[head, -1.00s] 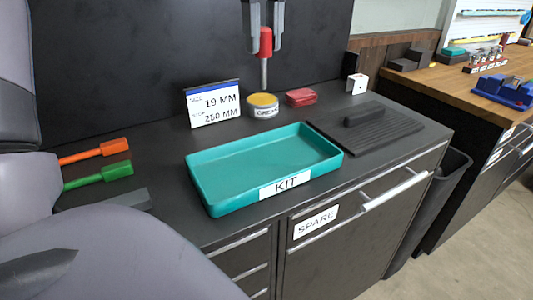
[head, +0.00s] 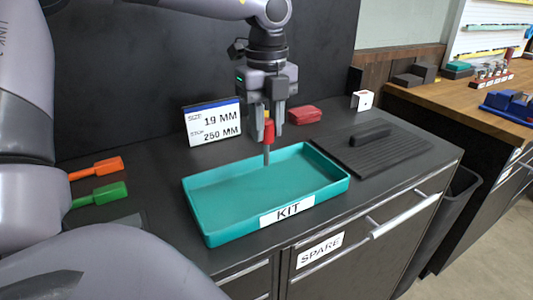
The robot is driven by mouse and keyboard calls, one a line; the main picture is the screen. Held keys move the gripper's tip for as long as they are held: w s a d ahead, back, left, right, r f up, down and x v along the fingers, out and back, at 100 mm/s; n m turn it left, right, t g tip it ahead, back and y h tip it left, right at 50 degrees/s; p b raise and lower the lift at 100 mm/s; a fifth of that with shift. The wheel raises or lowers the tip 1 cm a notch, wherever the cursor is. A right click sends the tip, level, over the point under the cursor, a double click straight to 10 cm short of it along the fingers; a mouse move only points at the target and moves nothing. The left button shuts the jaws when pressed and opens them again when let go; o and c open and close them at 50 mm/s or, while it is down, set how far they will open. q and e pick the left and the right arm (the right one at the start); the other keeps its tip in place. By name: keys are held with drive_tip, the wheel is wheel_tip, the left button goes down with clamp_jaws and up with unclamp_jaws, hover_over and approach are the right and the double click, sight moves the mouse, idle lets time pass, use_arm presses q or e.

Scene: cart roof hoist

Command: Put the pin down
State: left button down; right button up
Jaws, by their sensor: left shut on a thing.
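The pin has a red head (head: 268,131) and a grey shank that points down. My left gripper (head: 268,122) is shut on the red head and holds the pin upright. The pin's lower end shows in front of the back part of the teal KIT tray (head: 194,205); I cannot tell whether it touches the tray floor. The tray looks empty otherwise. My right gripper is not in view.
A sign (head: 213,124) reading 19 MM and 250 MM stands behind the tray. A red box (head: 304,114) and a dark ribbed mat (head: 395,150) lie to the right. Orange (head: 97,168) and green (head: 100,195) handled tools lie left. A SPARE drawer (head: 318,250) is below.

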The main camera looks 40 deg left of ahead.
sight(266, 165)
use_arm(q)
drive_tip(key=shift+f, duration=3.25)
drive_tip(key=shift+f, duration=0.15)
drive_tip(key=c, duration=0.9)
unclamp_jaws()
drive_tip(key=shift+o, duration=0.2)
wheel_tip(266, 165, up, 12)
drive_tip(key=shift+r, duration=0.2)
